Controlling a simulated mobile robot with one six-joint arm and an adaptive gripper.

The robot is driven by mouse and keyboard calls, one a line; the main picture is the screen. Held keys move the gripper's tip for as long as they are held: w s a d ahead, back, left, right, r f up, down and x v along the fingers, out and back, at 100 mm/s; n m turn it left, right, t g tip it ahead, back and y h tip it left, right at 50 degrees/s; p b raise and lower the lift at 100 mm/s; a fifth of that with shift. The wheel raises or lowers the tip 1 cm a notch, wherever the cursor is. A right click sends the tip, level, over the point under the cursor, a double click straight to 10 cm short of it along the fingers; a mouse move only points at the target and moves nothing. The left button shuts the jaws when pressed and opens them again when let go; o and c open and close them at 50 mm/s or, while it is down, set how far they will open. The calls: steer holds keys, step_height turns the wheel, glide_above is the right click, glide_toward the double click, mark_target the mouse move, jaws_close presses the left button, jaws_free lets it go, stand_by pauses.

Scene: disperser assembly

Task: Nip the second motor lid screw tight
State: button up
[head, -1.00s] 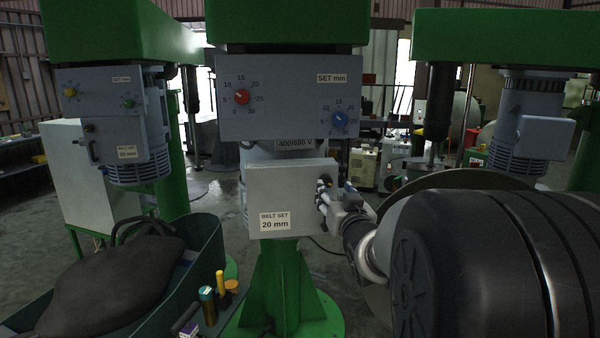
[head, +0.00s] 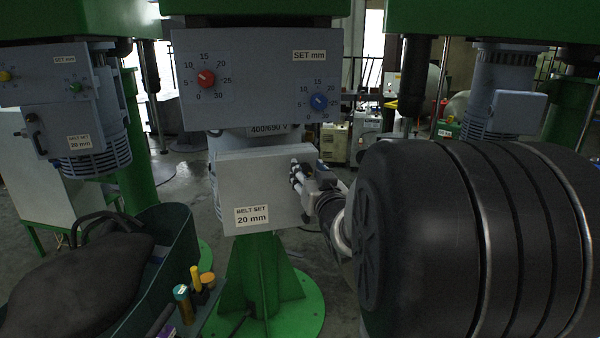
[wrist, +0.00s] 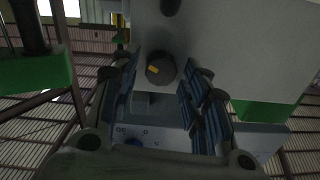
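The motor lid (head: 250,195) is the pale grey front plate of the centre machine's motor, with a "BELT SET 20 mm" label. My gripper (head: 298,176) is at the lid's right side. In the wrist view, a dark round lid screw head (wrist: 158,68) with a yellow mark stands between the two blue-padded fingers. The fingers are apart on either side of it, with gaps visible, and do not appear to press on it. A second dark screw (wrist: 171,5) shows at the top edge of the wrist view. The screw is hard to make out in the head view.
A panel with red (head: 206,78) and blue (head: 319,101) dials hangs above the lid. A green tub (head: 190,240) holding a dark bag stands at lower left, beside a small rack with a yellow-handled tool (head: 196,277). My own arm fills the right.

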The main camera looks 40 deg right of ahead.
steer(key=c, duration=0.8)
steer(key=shift+c, duration=0.2)
steer(key=shift+m, duration=0.3)
steer(key=m, duration=0.4)
steer(key=shift+d+m, duration=0.15)
steer(key=shift+m, duration=0.25)
steer(key=m+p, duration=0.1)
steer(key=m, duration=0.4)
steer(key=m+p, duration=0.1)
steer(key=m, duration=0.5)
steer(key=shift+f+m, duration=0.15)
steer(key=shift+m, duration=0.25)
steer(key=m+p, duration=0.2)
steer(key=m, duration=0.4)
steer(key=shift+f+m, duration=0.15)
steer(key=shift+m, duration=0.15)
